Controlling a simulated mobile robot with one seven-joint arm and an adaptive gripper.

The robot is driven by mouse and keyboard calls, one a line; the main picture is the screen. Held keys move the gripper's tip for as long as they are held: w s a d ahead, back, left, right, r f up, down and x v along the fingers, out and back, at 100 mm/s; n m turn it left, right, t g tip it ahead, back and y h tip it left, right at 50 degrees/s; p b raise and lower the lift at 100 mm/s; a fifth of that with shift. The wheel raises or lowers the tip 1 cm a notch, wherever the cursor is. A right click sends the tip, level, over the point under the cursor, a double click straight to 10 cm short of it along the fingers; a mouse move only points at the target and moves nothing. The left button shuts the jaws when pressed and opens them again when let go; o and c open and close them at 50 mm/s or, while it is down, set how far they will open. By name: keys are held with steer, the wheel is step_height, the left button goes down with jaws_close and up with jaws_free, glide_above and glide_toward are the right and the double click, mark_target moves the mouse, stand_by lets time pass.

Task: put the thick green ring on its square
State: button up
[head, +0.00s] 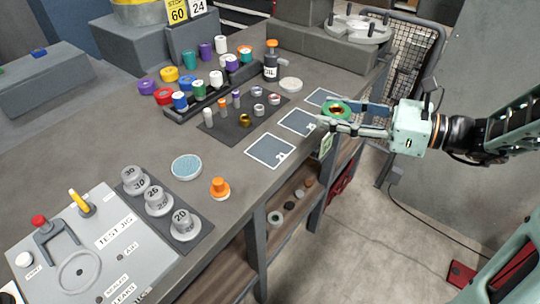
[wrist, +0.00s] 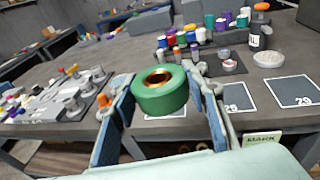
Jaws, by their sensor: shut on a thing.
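The thick green ring (head: 338,108), with an orange-brown inner hole, is held between the two fingers of my gripper (head: 327,111), near the table's right edge. The wrist view shows the ring (wrist: 160,92) level between the fingers, apparently above the table. Three dark squares with white outlines lie along that edge: a near one (head: 270,151), a middle one (head: 296,122) and a far one (head: 321,97). In the wrist view two numbered squares show to the right, one partly behind a finger (wrist: 237,96) and one clear (wrist: 290,91). The ring hides most of another.
A dark mat (head: 243,123) with small rings and spools lies left of the squares. Several coloured rolls stand behind it, beside a dark bottle (head: 271,66). A test jig (head: 90,250), weights (head: 158,200) and an orange-topped piece (head: 219,188) are nearer. A MARK card (wrist: 262,140) hangs at the edge.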

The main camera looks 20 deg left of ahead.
steer(key=a+f+b, duration=0.2)
steer(key=a+f, duration=0.2)
steer(key=a, duration=0.5)
glide_above(270, 150)
steer(key=f, duration=0.3)
steer(key=f+b, duration=0.1)
steer(key=f, duration=0.1)
steer(key=shift+d, duration=0.35)
steer(key=shift+a+f, duration=0.1)
steer(key=shift+a, duration=0.05)
steer(key=shift+w+a+f+b, duration=0.15)
steer(key=shift+f+b, duration=0.15)
steer(key=shift+f, duration=0.6)
steer(key=shift+s+a+f+b, duration=0.1)
steer(key=shift+f+b, duration=0.15)
steer(key=shift+f, duration=0.65)
steer(key=shift+f, duration=0.1)
steer(key=o, duration=1.4)
